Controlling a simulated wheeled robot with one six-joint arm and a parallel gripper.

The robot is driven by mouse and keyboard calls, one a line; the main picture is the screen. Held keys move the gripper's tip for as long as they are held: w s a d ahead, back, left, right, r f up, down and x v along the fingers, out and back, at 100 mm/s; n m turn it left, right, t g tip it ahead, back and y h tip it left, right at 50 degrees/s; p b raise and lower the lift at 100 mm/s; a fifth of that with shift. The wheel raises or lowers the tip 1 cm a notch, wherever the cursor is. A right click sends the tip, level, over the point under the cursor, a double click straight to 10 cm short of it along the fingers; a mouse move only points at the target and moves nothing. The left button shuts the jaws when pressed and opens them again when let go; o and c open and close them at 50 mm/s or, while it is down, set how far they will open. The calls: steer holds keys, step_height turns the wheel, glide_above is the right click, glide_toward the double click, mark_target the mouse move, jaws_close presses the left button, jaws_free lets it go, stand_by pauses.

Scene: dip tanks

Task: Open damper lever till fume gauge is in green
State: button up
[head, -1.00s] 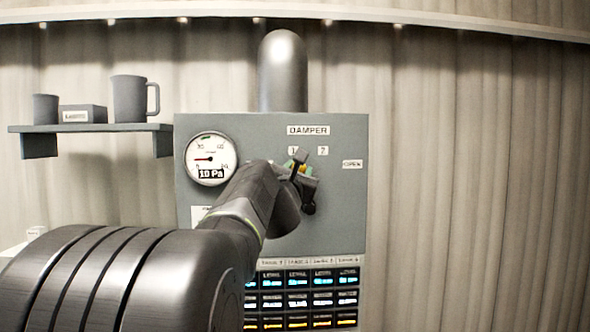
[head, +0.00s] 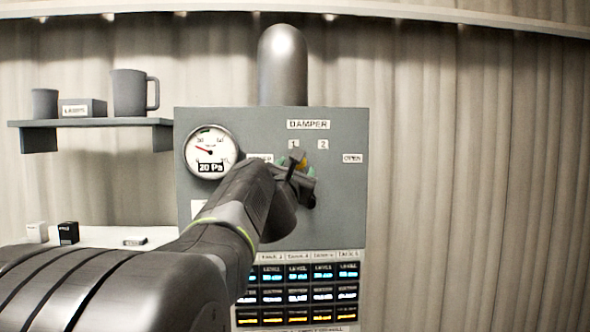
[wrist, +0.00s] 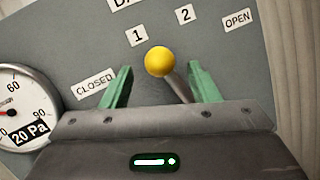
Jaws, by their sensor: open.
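The damper lever has a yellow ball knob (wrist: 160,61) on a grey stem, just below the labels 1 and 2 and nearer 1. My gripper (wrist: 159,78) is open, with one green finger on each side of the knob and gaps showing. In the head view my gripper (head: 297,168) is in front of the panel and hides most of the lever. The round fume gauge (head: 211,152) reads 20 Pa, its red needle pointing left and slightly up.
The grey damper panel (head: 342,210) carries CLOSED (wrist: 93,84) and OPEN (wrist: 237,19) labels. Below it is a bank of lit tank displays (head: 298,295). A shelf (head: 95,124) with mugs is at the left. Small boxes stand on a white surface (head: 105,233) beneath. Panel right of the gripper is clear.

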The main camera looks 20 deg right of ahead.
mark_target(298, 167)
steer(key=b+v, duration=0.1)
steer(key=v, duration=0.9)
steer(key=shift+s, duration=0.2)
steer(key=p+x, duration=0.2)
steer(key=x, duration=1.1)
steer(key=shift+w+d, duration=0.15)
steer(key=shift+w, duration=0.25)
